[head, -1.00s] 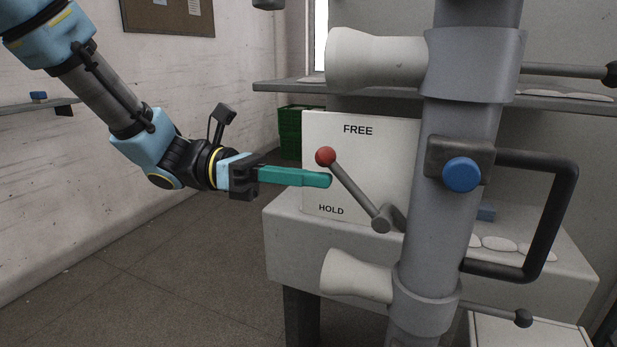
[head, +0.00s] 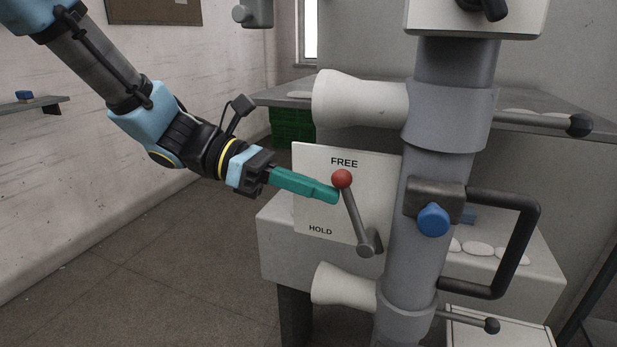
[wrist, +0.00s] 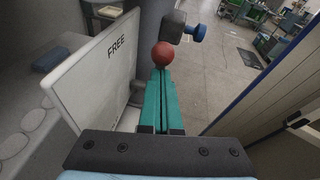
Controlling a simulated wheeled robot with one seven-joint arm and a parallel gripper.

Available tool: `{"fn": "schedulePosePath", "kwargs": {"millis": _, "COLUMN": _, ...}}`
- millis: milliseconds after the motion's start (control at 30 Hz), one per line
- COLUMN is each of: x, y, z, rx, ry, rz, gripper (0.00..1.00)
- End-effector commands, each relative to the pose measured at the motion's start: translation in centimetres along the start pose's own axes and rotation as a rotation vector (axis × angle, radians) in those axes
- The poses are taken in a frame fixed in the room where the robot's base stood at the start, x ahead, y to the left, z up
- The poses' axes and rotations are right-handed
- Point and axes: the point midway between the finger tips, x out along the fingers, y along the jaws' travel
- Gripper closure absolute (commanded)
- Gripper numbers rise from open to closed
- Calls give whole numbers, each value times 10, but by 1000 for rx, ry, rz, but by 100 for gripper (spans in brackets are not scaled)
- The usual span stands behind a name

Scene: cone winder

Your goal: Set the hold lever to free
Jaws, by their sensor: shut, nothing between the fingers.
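The hold lever has a red ball knob (head: 341,179) on a grey rod (head: 355,218) that pivots at its lower right end. It leans up and slightly left in front of a white plate (head: 315,208) marked FREE above and HOLD below. The knob is just under the word FREE. My gripper (head: 335,195) has its teal fingers shut, with their tips at the lower left of the knob, seemingly touching it. In the wrist view the knob (wrist: 163,54) sits at the tips of the closed fingers (wrist: 160,100). The rod is mostly hidden there.
A thick grey column (head: 435,150) stands right of the lever, with a blue knob (head: 433,219) and a black bar handle (head: 525,240). White cones (head: 355,100) stick out left above and below (head: 340,285). Open floor (head: 170,270) lies to the left.

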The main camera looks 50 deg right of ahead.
Motion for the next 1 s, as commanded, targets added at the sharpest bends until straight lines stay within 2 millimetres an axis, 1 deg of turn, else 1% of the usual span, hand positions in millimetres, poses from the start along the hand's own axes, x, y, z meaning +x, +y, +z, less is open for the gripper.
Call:
{"fn": "schedulePosePath", "kwargs": {"millis": 33, "x": 2, "y": -2, "z": 8, "rx": 0, "ry": -2, "rz": -3, "gripper": 100}}
{"fn": "schedulePosePath", "kwargs": {"millis": 300, "x": 12, "y": -4, "z": 16, "rx": 1, "ry": -3, "rz": -2, "gripper": 100}}
{"fn": "schedulePosePath", "kwargs": {"millis": 533, "x": 17, "y": -5, "z": 19, "rx": 1, "ry": -2, "rz": -2, "gripper": 100}}
{"fn": "schedulePosePath", "kwargs": {"millis": 1000, "x": 17, "y": -5, "z": 20, "rx": 2, "ry": -4, "rz": -1, "gripper": 100}}
